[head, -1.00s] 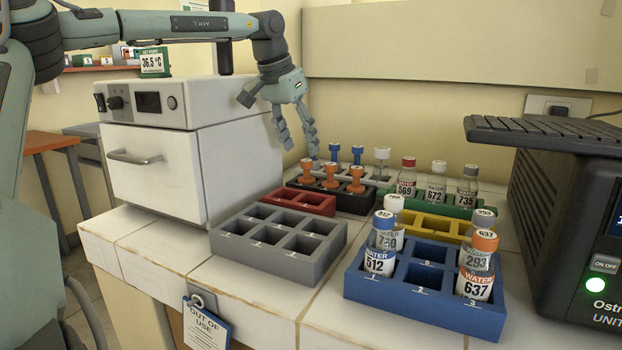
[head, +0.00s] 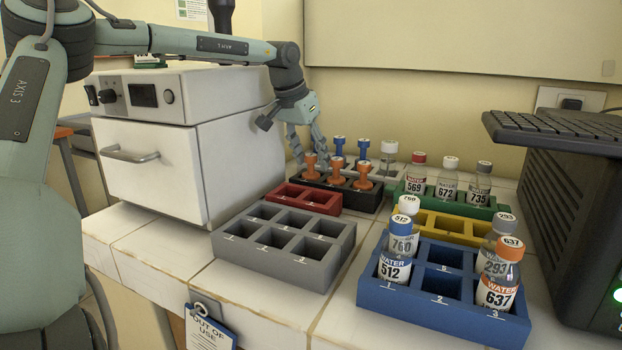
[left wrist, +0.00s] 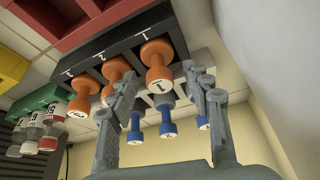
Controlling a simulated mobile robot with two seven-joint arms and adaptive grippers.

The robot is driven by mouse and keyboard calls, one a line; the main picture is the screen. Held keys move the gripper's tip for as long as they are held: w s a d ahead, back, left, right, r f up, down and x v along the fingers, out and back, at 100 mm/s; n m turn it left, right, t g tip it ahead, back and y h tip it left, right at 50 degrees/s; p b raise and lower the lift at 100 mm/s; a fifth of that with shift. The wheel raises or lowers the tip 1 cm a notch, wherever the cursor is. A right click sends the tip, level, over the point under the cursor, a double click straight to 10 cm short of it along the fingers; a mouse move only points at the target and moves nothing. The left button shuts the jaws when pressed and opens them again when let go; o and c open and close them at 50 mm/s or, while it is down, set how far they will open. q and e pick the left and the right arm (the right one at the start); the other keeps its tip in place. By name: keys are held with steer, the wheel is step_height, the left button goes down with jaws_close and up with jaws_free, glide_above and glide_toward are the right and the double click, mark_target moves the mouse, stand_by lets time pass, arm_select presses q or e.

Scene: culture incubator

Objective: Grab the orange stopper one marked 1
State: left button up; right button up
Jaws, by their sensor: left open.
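Three orange stoppers stand in a black rack (head: 348,196). The leftmost orange stopper (head: 311,167), also in the left wrist view (left wrist: 157,64), has a face that seems to read 1. The middle orange stopper (head: 336,171) and the right one (head: 363,177) stand beside it. My left gripper (head: 309,152) is open just behind and above the leftmost stopper. In the left wrist view, the open fingers (left wrist: 160,82) appear on either side of stopper 1; I cannot tell whether they touch it. One finger partly covers the middle stopper. My right gripper is not in view.
Several blue stoppers (head: 338,146) stand behind the orange ones. A white incubator (head: 160,165) is close at left. Red (head: 330,204), grey (head: 310,270), blue (head: 430,310), yellow (head: 428,222) and green (head: 480,210) racks crowd the bench; bottles stand in some.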

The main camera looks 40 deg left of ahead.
arm_select(q)
steer(key=shift+c, duration=0.6)
steer(key=c, duration=1)
jaws_close()
steer(key=shift+r, duration=0.1)
